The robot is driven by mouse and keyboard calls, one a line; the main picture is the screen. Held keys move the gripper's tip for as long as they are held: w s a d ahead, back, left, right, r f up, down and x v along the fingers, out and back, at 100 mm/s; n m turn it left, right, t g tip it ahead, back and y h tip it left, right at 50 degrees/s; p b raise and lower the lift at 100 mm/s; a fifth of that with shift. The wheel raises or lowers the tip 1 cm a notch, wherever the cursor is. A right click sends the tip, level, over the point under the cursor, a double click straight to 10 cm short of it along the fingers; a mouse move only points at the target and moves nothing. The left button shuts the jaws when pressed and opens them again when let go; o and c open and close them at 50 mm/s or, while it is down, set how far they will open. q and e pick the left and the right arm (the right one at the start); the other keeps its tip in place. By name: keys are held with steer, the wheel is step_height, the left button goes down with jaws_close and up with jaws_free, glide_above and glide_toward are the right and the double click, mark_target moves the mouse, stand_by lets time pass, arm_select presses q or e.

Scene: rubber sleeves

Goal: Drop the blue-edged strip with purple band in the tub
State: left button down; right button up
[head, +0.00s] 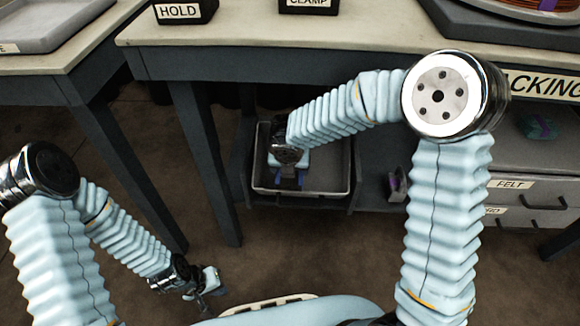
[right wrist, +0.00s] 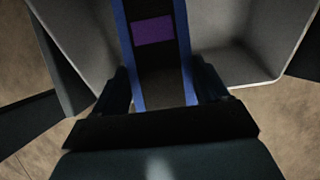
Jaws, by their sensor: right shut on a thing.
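The blue-edged strip with the purple band (right wrist: 152,32) is dark, with blue along both sides. In the right wrist view it stands between the two fingers of my right gripper (right wrist: 170,92), which is shut on it. The grey tub (head: 262,184) with a pale rim sits on the low shelf under the table. My right gripper (head: 289,176) is over the tub in the head view, and the tub's walls (right wrist: 238,40) show around the strip in the right wrist view. Whether the strip touches the tub floor is unclear. My left gripper (head: 214,294) is low at left, apparently open and empty.
Drawers labelled FELT (head: 518,185) stand further right. The table edge (head: 290,40) overhangs the shelf, and a table leg (head: 212,160) stands left of the tub.

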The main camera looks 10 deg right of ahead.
steer(key=shift+f+b, duration=0.4)
steer(key=shift+f, duration=0.2)
steer(key=o, duration=0.9)
steer(key=shift+r+p, duration=0.35)
steer(key=shift+r, duration=0.05)
steer(key=p+v, duration=0.3)
steer(key=v, duration=0.9)
steer(key=shift+r, duration=0.2)
steer(key=shift+s, duration=0.15)
